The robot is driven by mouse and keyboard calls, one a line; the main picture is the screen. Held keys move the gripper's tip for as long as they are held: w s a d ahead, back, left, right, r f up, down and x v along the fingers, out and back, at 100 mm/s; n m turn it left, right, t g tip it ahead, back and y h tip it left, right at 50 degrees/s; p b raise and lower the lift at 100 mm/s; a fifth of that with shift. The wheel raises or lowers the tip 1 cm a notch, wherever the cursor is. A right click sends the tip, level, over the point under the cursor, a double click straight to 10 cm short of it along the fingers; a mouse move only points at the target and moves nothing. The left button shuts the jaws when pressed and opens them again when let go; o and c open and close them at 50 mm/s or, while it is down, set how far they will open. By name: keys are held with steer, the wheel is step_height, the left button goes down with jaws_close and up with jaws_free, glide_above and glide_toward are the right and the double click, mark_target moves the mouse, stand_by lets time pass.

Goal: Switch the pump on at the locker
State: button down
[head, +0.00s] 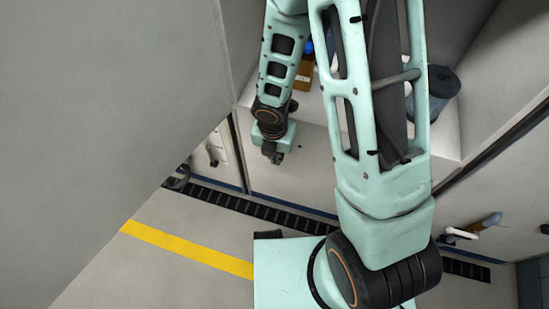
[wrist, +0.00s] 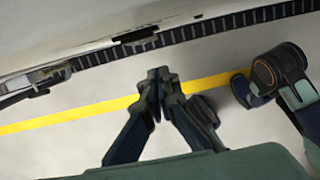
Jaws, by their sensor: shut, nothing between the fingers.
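My gripper (head: 272,153) hangs in front of the pale front panel (head: 312,165), left of centre in the head view. In the wrist view its two dark fingers (wrist: 160,76) meet at the tips, shut and empty, above the floor. I cannot make out a pump or its switch for certain. A pale bay (head: 450,118) behind my arm may be the locker. A dark cylinder with a blue-grey body (head: 428,103) stands in it, partly hidden by my arm. A small fitting (head: 213,155) is on the panel at left; I cannot tell what it is.
A brown box (head: 303,76) sits in the bay behind my arm. A big grey surface (head: 110,110) fills the left. A yellow line (head: 185,250) and a black slotted strip (head: 235,203) run along the floor. A pipe-like fitting (head: 470,229) juts out at right.

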steer(key=shift+w+d, duration=0.25)
steer(key=shift+w, duration=0.45)
steer(key=shift+w+d, duration=0.25)
steer(key=shift+w, duration=0.4)
steer(key=shift+w+d+f+p, duration=0.15)
steer(key=shift+w+p, duration=0.15)
steer(key=shift+p, duration=0.1)
steer(key=shift+r+p, duration=0.8)
